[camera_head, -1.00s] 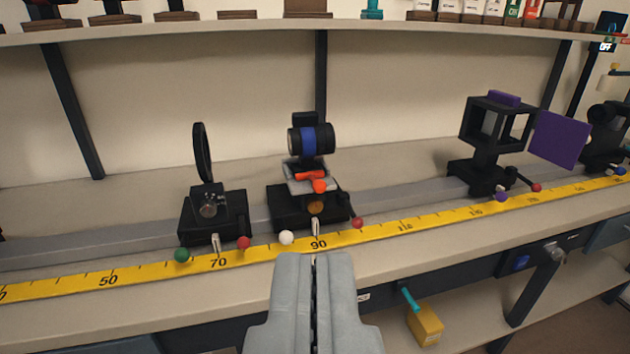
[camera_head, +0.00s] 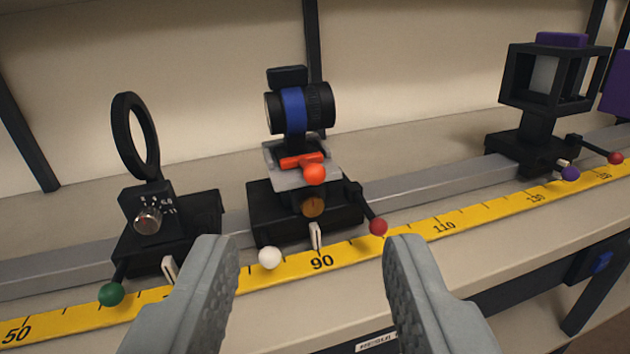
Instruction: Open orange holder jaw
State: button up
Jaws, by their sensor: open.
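The orange holder jaw (camera_head: 301,161) is a small orange bar with an orange-red ball knob (camera_head: 314,173) at its front. It sits on a grey plate (camera_head: 286,179) above a black carriage (camera_head: 268,218). A black lens with a blue band (camera_head: 294,110) stands just above and behind the jaw; its contact with the jaw is hard to make out. My gripper (camera_head: 310,255) is open and empty, its two grey fingers wide apart in front of and below the holder. The holder shows between the fingers, apart from them.
A ring mount (camera_head: 147,130) with a green-balled lever (camera_head: 111,294) stands at left. A white ball (camera_head: 270,257) and a red-balled lever (camera_head: 378,227) flank the holder's carriage. A black cage mount (camera_head: 552,80) stands at right. A yellow ruler (camera_head: 480,217) runs along the bench front.

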send_near(316, 181)
jog(key=shift+y, duration=0.3)
jog(key=w, duration=1.1)
jog(key=shift+w+a+f, duration=0.1)
jog(key=shift+w, duration=0.05)
grip_shut()
